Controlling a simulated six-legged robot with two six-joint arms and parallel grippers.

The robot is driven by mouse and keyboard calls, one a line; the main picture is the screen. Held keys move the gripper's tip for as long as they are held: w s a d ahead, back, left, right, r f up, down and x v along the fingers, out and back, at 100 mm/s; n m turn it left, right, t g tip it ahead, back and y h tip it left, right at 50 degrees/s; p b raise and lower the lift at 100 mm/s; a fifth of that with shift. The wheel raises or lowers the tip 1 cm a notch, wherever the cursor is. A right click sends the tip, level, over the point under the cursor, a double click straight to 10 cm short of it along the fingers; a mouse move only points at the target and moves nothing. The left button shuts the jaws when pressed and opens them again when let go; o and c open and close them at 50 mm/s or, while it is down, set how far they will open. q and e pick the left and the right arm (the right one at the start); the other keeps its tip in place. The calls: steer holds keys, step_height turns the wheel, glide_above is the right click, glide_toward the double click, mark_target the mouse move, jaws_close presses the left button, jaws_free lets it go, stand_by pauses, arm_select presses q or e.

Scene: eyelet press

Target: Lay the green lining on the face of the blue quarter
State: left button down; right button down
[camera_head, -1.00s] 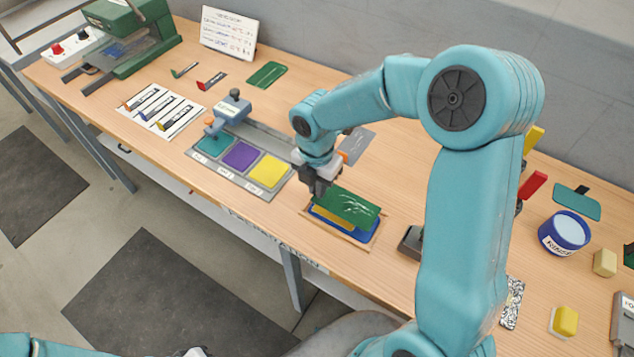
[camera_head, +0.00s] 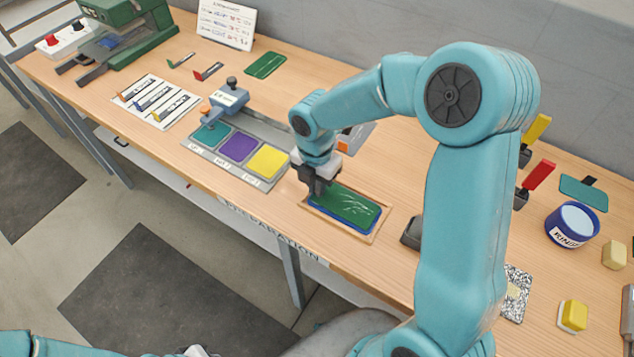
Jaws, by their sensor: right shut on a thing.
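The green lining (camera_head: 350,205) with pale streaks lies over the blue quarter (camera_head: 342,222), whose blue edge shows along the near side. Both are within a thin wooden frame (camera_head: 371,238) on the table. My right gripper (camera_head: 319,190) points down at the lining's left end and is shut on it there. Its fingers hide that end, and I cannot tell whether the lining touches the quarter everywhere. My left arm shows only in part at the lower left, and its gripper cannot be made out.
A grey tray with teal, purple and yellow pads (camera_head: 268,162) stands left of the frame. A blue tub (camera_head: 572,226), a yellow block (camera_head: 573,315) and a pale block (camera_head: 614,252) are at the right. Another green piece (camera_head: 265,65) lies at the back.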

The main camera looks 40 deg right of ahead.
steer(key=shift+f, duration=0.2)
steer(key=c, duration=1.2)
jaws_free()
steer(key=shift+o, duration=0.2)
step_height(320, 180, up, 16)
steer(key=shift+w+r, duration=0.15)
steer(key=shift+r, duration=0.05)
steer(key=shift+a, duration=0.15)
